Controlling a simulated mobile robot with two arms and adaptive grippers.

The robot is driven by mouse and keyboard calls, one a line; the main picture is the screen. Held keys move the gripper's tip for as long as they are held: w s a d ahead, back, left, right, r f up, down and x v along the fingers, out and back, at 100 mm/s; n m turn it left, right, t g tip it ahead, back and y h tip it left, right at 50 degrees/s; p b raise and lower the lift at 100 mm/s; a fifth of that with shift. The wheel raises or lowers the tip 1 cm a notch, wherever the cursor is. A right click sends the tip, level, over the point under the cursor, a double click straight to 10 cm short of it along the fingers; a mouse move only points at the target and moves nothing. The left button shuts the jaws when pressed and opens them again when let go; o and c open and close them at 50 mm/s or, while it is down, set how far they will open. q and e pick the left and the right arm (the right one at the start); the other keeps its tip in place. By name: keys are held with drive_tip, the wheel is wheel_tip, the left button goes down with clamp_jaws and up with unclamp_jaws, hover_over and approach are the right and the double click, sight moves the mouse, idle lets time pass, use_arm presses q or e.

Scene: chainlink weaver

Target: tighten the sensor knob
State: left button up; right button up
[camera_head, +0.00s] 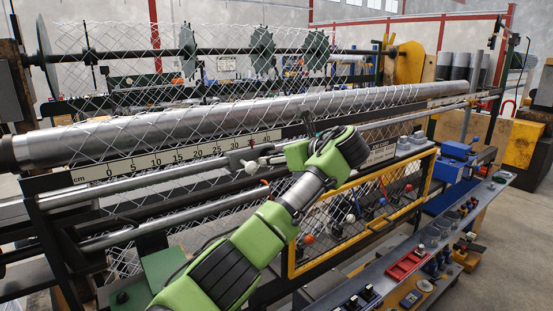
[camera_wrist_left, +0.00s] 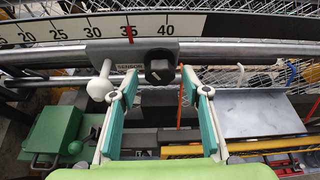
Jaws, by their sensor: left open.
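In the left wrist view, the sensor block (camera_wrist_left: 132,50) is grey, lettered "SENSOR", and sits on a metal rail. A round black knob (camera_wrist_left: 158,72) with a light mark is on its front at the right. A pale, ball-ended handle (camera_wrist_left: 101,84) is at its left. My left gripper (camera_wrist_left: 160,76) is open, its fingers on either side of the black knob in the picture, with visible gaps. I cannot tell how far the fingertips are from it in depth. In the head view, my left gripper (camera_head: 266,161) is beside the block (camera_head: 239,158). My right gripper is out of view.
A cm scale (camera_head: 180,157) runs above the rail (camera_head: 150,176); a red pointer (camera_wrist_left: 131,30) stands near 35. Wire mesh and a large steel tube (camera_head: 200,120) lie behind. A yellow-framed mesh guard (camera_head: 290,258) and a parts shelf (camera_head: 400,265) are to the right.

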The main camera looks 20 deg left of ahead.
use_arm(q)
drive_tip(key=v, duration=1.1)
drive_tip(key=shift+d, duration=0.1)
